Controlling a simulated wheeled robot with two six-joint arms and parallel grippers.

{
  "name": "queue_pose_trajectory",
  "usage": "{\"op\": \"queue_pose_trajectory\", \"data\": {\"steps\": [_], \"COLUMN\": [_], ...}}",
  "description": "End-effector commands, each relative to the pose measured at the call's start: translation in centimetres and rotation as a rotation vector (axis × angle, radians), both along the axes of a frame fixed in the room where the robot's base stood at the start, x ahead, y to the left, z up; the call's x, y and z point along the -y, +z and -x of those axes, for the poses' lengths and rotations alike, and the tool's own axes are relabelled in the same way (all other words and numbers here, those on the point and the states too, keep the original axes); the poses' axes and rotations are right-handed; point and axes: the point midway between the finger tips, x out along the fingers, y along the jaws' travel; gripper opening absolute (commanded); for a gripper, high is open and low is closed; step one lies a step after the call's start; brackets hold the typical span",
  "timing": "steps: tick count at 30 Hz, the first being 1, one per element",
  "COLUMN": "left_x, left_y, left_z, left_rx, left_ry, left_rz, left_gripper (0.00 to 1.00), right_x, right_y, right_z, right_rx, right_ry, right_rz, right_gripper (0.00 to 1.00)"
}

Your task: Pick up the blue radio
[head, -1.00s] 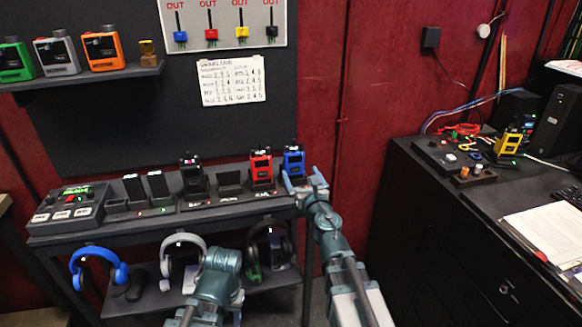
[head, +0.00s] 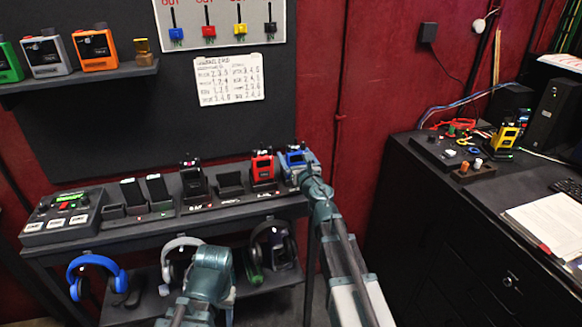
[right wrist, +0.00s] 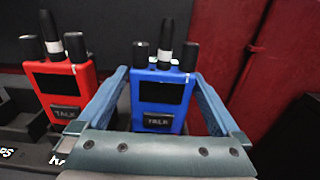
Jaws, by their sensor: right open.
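The blue radio (head: 296,158) stands upright at the right end of the charger row on the black shelf, just right of a red radio (head: 262,167). My right gripper (head: 297,169) is at the blue radio and hides its lower part in the head view. In the right wrist view the blue radio (right wrist: 160,98) stands between the two open fingers (right wrist: 161,104), one on each side. Small gaps seem to show beside it. The red radio (right wrist: 62,88) is just outside the left finger. Only a link of my left arm shows; its gripper is out of view.
A black radio (head: 193,180) and empty chargers stand farther left on the shelf (head: 150,222). Headphones (head: 97,273) hang below.

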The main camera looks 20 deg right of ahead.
Motion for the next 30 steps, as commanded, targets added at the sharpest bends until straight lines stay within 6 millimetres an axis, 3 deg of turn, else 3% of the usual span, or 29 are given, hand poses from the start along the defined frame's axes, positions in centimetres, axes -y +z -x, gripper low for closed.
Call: {"op": "queue_pose_trajectory", "data": {"steps": [4, 19, 30], "left_x": [0.01, 0.01, 0.01], "left_y": [0.0, 0.01, 0.65], "left_z": [0.01, 0.01, 0.01], "left_rx": [0.0, 0.0, 0.0], "left_ry": [0.0, 0.0, 0.0], "left_rz": [0.0, 0.0, 0.0], "left_gripper": [0.5, 0.5, 0.5], "right_x": [-0.01, -0.04, -0.22], "right_y": [0.0, 0.01, 0.65], "right_z": [0.1, 0.1, 0.08], "right_rx": [0.0, 0.0, 0.0], "right_ry": [0.0, 0.0, -0.001], "right_rz": [0.0, 0.0, 0.0], "right_gripper": [1.0, 0.12, 0.12]}}
